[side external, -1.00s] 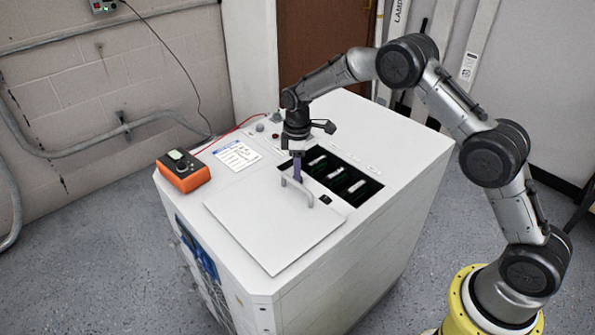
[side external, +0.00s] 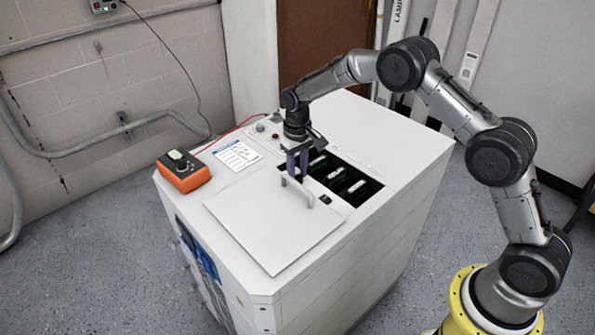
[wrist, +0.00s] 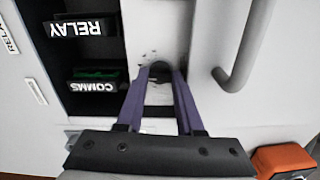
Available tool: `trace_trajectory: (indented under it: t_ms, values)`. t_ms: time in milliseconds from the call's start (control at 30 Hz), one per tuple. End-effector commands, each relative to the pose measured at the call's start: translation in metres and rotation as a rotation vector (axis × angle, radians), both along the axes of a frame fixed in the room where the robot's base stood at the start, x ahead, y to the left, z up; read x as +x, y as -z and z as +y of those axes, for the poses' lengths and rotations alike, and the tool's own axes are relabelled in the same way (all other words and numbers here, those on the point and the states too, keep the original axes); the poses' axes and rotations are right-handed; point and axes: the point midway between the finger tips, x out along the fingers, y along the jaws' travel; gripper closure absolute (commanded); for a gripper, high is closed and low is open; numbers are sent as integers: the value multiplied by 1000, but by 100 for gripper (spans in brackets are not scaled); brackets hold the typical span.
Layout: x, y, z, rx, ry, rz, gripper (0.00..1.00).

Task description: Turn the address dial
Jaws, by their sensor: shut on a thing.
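The address dial (wrist: 160,69) is a small dark round knob on the white panel, with faint marks beside it. My gripper (wrist: 160,72) has its two purple fingers on either side of the dial and is shut on it. In the side external view, my gripper (side external: 297,176) points straight down at the cabinet top, between the lid handle and the card opening. The dial is hidden there behind the fingers and handle. Part of its face is also covered by the fingertips in the wrist view, so its setting cannot be read.
The grey lid handle (wrist: 243,45) stands close beside the fingers. A dark card opening (side external: 345,180) holds several cards, including RELAY (wrist: 85,28) and COMMS (wrist: 95,86). An orange meter (side external: 183,172) and a printed sheet (side external: 238,155) lie on the white cabinet (side external: 385,150).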

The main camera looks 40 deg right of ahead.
Motion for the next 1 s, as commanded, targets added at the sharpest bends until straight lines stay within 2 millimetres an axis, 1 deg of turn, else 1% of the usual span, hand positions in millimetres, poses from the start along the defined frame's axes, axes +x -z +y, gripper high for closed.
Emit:
trace_trajectory:
  t_ms: [200,400,900,933,1000]
  values:
    - [0,-1,0,0,109,-1,100]
    - [0,-1,0,0,160,-1,100]
    - [0,-1,0,0,174,-1,100]
    - [0,-1,0,0,174,-1,59]
    - [0,-1,0,0,174,-1,46]
